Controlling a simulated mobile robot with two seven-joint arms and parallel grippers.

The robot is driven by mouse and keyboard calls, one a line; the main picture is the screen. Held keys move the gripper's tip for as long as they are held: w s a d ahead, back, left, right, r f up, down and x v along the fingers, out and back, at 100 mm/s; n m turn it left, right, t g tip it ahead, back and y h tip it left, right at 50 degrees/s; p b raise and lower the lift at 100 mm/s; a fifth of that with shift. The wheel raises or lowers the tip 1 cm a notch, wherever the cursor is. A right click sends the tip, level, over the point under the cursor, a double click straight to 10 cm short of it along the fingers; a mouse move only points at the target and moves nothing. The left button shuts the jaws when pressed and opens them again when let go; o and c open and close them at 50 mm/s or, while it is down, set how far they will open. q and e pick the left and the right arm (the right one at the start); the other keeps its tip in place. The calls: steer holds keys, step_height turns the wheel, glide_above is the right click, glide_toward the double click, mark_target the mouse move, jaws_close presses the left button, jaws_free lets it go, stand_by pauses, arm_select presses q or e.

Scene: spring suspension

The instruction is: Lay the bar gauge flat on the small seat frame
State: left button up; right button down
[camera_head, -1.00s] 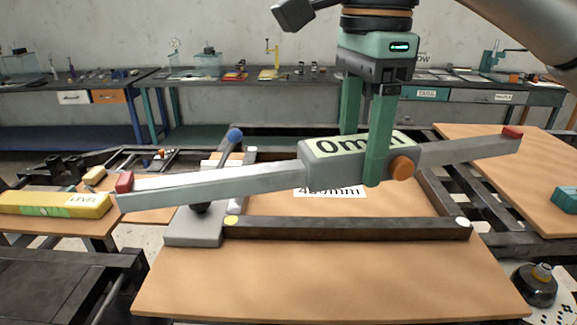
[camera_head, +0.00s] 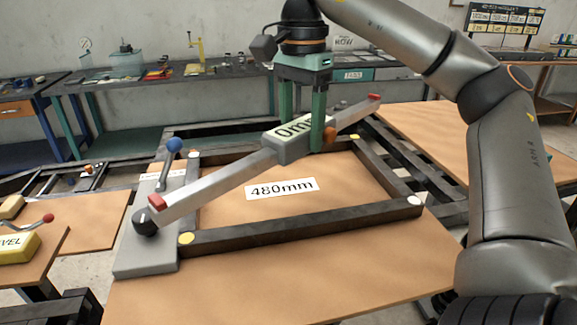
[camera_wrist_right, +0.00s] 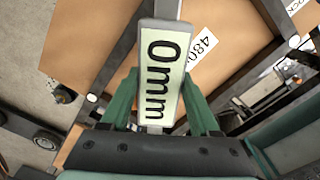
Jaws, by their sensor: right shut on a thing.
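The bar gauge (camera_head: 235,173) is a long grey bar with red end tips and a central block reading "0mm". My right gripper (camera_head: 298,138) is shut on that block, with a green finger on each side; the block (camera_wrist_right: 160,75) also fills the middle of the right wrist view. The small seat frame (camera_head: 300,230) is a dark rectangle with yellow and white corner dots, lying on a wooden board. The gauge runs diagonally over it, apparently raised, its near end over the grey clamp plate. Whether it touches anything is unclear. My left gripper is not in view.
A grey clamp plate (camera_head: 140,258) with a blue-knobbed lever (camera_head: 174,145) and black knob stands at the frame's left side. A "480mm" label (camera_head: 281,188) lies inside the frame. A yellow level (camera_head: 18,246) is at far left. The board's front is clear.

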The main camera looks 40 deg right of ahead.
steer(key=w+d+f, duration=0.1)
steer(key=w+f, duration=0.1)
steer(key=f, duration=0.1)
steer(key=w+d+f+b, duration=0.1)
steer(key=w+f, duration=0.1)
steer(key=f, duration=0.1)
steer(key=w+d+f+b, duration=0.1)
steer(key=w+f, duration=0.1)
steer(key=f, duration=0.1)
steer(key=shift+d+f, duration=0.2)
steer(key=shift+d, duration=0.1)
steer(key=shift+f, duration=0.2)
steer(key=shift+f, duration=0.15)
steer(key=shift+c, duration=0.6)
jaws_free()
